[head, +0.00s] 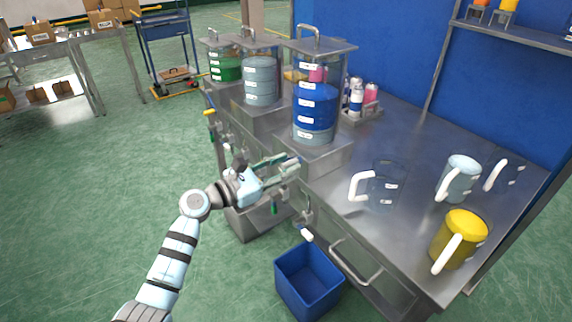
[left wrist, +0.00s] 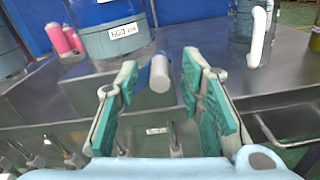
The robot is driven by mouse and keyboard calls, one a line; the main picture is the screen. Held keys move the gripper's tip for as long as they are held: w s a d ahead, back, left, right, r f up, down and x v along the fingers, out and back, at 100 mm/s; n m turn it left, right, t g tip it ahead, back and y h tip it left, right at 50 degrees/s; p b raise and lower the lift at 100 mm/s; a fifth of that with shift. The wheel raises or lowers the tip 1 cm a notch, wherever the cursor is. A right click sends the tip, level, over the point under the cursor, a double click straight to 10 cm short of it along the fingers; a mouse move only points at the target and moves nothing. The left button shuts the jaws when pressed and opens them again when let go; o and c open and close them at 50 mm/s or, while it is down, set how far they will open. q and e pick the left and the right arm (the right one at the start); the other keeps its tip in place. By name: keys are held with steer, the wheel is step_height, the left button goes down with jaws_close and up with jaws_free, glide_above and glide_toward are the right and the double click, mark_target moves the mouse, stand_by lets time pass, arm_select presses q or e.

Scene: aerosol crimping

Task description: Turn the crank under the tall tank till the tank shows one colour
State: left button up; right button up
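The tall tank (head: 315,108) stands on a steel block on the bench in the head view. My left gripper (head: 290,164) is in front of the block under this tank. In the left wrist view my left gripper (left wrist: 160,70) is open, its green pads apart. A short pale cylinder with a blue part, seemingly the crank grip (left wrist: 160,74), shows between the fingers, with no clear contact. The crank's arm is hidden. My right gripper is out of view.
Two shorter tanks, a green one (head: 226,68) and a grey-blue one (head: 261,82), stand to the left. Several jugs, including a yellow one (head: 459,238), stand on the right of the bench. A blue bin (head: 309,281) is on the floor below.

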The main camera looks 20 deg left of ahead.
arm_select(q)
steer(key=shift+w+d, duration=0.35)
steer(key=shift+w, duration=0.05)
jaws_close()
steer(key=shift+a+f, duration=0.1)
